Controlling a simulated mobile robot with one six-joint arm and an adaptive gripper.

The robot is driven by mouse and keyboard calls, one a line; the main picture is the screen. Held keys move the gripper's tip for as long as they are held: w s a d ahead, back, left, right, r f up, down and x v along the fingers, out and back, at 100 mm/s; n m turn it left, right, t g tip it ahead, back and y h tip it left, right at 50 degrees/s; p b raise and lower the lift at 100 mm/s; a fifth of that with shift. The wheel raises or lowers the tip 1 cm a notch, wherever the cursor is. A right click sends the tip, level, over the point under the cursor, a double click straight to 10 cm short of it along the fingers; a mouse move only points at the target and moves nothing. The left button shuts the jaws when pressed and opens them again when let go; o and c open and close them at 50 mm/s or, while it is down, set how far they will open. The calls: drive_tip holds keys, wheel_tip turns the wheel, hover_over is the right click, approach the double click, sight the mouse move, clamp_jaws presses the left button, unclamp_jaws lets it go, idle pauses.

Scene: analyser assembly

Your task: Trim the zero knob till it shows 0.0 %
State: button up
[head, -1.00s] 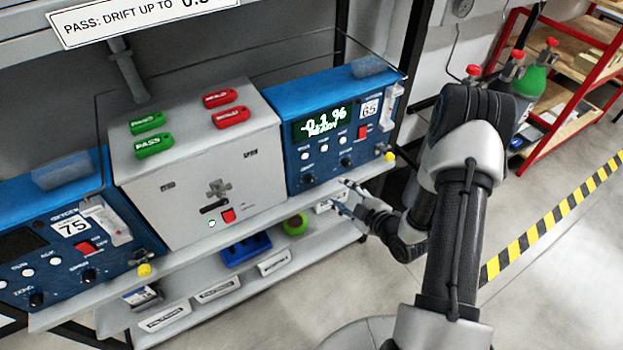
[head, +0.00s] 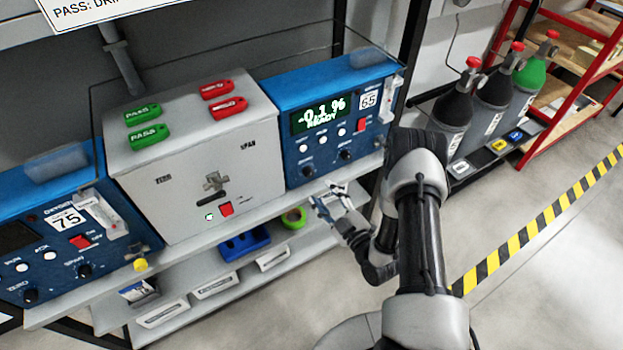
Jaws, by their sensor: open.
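The analyser marked 65 (head: 275,90) is a blue box on the right of the bench. Its lit display (head: 321,115) reads -0.1 % with READY below. Two dark knobs sit low on its front: the left one, in the zero knob's place (head: 308,171), and the right one (head: 345,155). Their labels are too small to read. My gripper (head: 326,201) is open and empty, in front of and below the left knob, apart from it. Its fingers point up and left towards the panel. Both knobs are uncovered.
A grey cabinet (head: 225,165) with green and red tags on top stands left of the analyser. A second blue analyser marked 75 (head: 120,200) is at far left. A shelf below holds a blue tray (head: 240,247) and green roll (head: 293,218). Gas cylinders (head: 492,105) stand right.

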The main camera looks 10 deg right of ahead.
sight(310, 176)
drive_tip(key=b+x, duration=0.1)
drive_tip(key=x, duration=0.7)
drive_tip(key=shift+w+a+b, duration=0.1)
drive_tip(key=shift+w+b, duration=0.2)
drive_tip(key=shift+w, duration=0.05)
drive_tip(key=shift+c, duration=0.5)
drive_tip(key=c, duration=0.9)
drive_tip(key=shift+c, duration=0.4)
